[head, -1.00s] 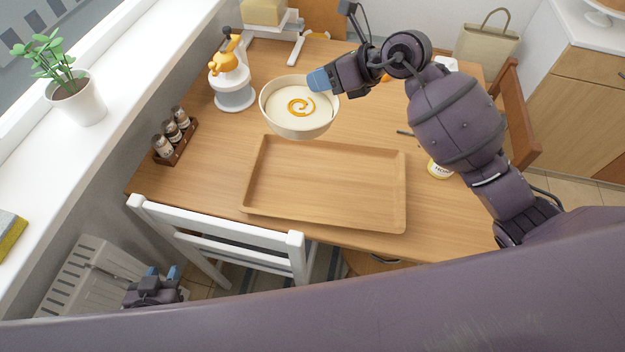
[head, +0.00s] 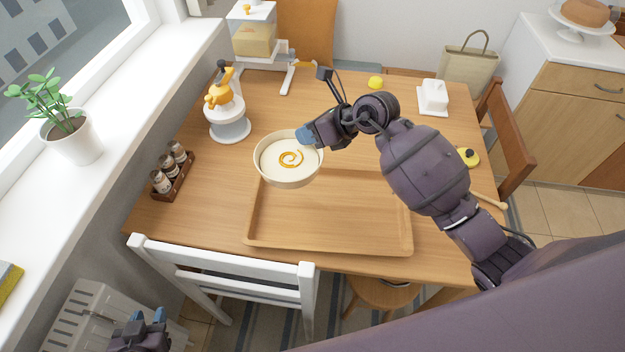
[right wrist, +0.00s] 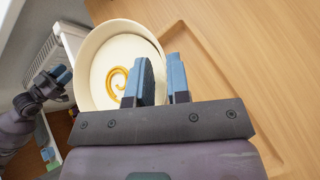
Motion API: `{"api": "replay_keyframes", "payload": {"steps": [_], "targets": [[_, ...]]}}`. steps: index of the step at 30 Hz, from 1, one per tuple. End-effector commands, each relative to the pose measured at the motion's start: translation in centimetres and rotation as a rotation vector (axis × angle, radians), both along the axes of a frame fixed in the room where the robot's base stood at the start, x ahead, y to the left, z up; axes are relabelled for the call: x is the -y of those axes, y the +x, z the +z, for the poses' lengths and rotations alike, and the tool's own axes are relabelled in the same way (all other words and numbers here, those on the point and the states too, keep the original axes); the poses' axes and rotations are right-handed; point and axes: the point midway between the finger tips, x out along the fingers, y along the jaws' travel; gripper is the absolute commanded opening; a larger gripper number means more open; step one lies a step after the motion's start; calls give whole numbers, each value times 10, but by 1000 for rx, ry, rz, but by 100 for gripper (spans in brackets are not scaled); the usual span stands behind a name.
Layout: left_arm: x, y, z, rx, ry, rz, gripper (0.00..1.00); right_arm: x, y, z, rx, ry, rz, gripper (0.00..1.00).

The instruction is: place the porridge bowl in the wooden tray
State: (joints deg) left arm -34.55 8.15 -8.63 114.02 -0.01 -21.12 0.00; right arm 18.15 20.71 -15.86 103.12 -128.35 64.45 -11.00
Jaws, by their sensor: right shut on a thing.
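The cream porridge bowl (head: 287,172), with an orange swirl on its pale filling, also shows in the right wrist view (right wrist: 99,75). My right gripper (head: 304,138) is shut on the bowl's right rim; its blue fingers (right wrist: 158,82) straddle the wall in the right wrist view. The bowl is level and overlaps the back-left edge of the wooden tray (head: 330,247) in the head view. Its height above the tray is hard to tell. The tray lies empty at the table's front. My left gripper (head: 148,318) is low at the lower left, open and empty, away from the table.
A spice rack (head: 174,178) and an orange-and-white juicer (head: 228,112) stand left of the tray. A white chair (head: 225,275) stands at the front edge. The tray's floor is clear.

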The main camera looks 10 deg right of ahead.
Motion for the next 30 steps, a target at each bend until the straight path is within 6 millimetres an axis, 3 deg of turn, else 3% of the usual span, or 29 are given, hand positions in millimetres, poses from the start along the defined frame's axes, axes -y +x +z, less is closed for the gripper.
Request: {"api": "replay_keyframes", "payload": {"steps": [6,12,20,30], "targets": [[0,-3,-9,-9,0,1,36,0,0,-50,-5,3,-1,0],[0,-4,-15,-14,1,1,36,0,0,-87,-2,3,-1,0],[0,-3,-17,-13,0,0,36,0,0,-106,0,2,0,0],[0,-2,-25,-16,0,-1,36,0,0,-144,0,1,-1,0]]}}
